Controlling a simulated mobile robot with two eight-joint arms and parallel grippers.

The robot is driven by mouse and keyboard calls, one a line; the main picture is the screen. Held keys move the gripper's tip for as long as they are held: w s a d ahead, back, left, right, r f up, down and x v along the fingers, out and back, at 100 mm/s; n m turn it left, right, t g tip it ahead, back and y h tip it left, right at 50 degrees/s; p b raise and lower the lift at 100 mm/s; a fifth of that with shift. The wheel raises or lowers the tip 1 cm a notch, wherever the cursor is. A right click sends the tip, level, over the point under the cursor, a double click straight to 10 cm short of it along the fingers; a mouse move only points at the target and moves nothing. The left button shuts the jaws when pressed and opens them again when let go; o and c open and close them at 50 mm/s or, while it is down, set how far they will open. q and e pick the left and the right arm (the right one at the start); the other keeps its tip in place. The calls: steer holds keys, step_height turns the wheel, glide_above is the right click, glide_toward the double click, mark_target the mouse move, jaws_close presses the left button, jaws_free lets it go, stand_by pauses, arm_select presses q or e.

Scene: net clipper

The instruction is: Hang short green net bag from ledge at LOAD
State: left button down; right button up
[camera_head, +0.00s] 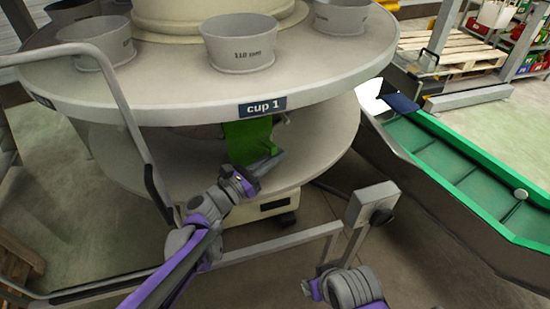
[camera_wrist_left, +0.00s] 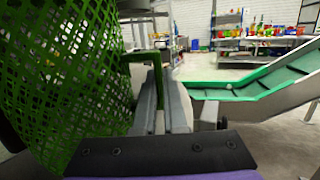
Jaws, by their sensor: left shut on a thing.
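The green net bag (camera_head: 248,138) is at the front of the round machine, just under the "cup 1" label. In the left wrist view its open mesh (camera_wrist_left: 65,85) fills the left side. A green bracket-like strip (camera_wrist_left: 147,56) joins it near the fingers. My left gripper (camera_head: 268,163) is shut on the bag, at its right side in the head view. The fingers (camera_wrist_left: 162,105) show close together in the wrist view. The bag's upper end meets the upper disc's rim; I cannot tell whether it hangs there. No LOAD sign is readable.
The upper disc (camera_head: 330,75) carries several grey cups, including one marked 110 (camera_head: 240,45). A lower disc (camera_head: 320,150) lies beneath. A metal rail with a post (camera_head: 365,205) stands in front. A green conveyor (camera_head: 450,165) runs along the right.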

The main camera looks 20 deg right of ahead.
arm_select(q)
steer(key=shift+f, duration=0.2)
stand_by(0.4)
steer(key=c, duration=0.9)
jaws_free()
